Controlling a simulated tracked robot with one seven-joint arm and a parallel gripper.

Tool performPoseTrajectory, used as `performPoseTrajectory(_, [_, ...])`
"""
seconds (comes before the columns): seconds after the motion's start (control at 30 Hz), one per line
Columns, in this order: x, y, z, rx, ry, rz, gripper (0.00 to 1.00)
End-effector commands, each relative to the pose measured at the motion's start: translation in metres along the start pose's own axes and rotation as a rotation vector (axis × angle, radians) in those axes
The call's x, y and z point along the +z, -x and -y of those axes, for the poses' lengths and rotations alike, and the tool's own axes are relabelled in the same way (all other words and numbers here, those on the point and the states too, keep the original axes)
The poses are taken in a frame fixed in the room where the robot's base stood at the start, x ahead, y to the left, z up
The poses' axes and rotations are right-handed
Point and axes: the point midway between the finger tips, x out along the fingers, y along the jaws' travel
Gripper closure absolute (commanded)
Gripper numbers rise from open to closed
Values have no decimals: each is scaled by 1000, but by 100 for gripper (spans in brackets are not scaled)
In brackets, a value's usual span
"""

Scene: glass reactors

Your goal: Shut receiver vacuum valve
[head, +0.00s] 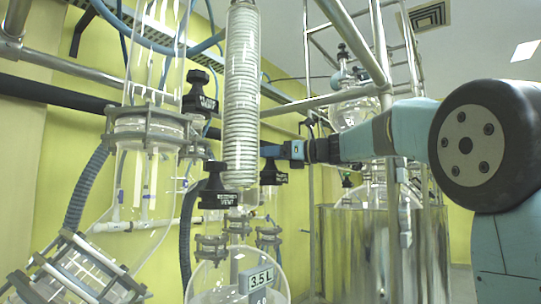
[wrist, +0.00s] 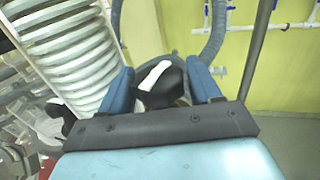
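My gripper (wrist: 162,82) is open, with its two blue fingers apart on either side of a black valve knob (wrist: 160,88) with a pale patch on top. I cannot tell whether either finger touches the knob. In the head view my gripper (head: 274,150) reaches in from the right, behind the coiled condenser, just above a black valve (head: 273,173) with a label too small to read. This appears to be the knob between the fingers. A black valve labelled as receiver vent (head: 216,190) stands nearer and left. Another black valve (head: 200,94) is higher, its label unclear.
The coiled glass condenser (head: 242,95) hangs close to the gripper; it also shows in the wrist view (wrist: 65,45). A glass flask (head: 235,275) is below. Metal rails (head: 320,100) and a steel vessel (head: 350,250) stand at right. Another dark knob (wrist: 60,118) lies left of the fingers.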

Motion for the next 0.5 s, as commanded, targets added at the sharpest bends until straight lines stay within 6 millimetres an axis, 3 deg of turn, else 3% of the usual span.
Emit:
performPoseTrajectory(0.3, [0,0,0,-2,0,0,68])
performPoseTrajectory(0.5, [1,0,-1,-47,1,2,69])
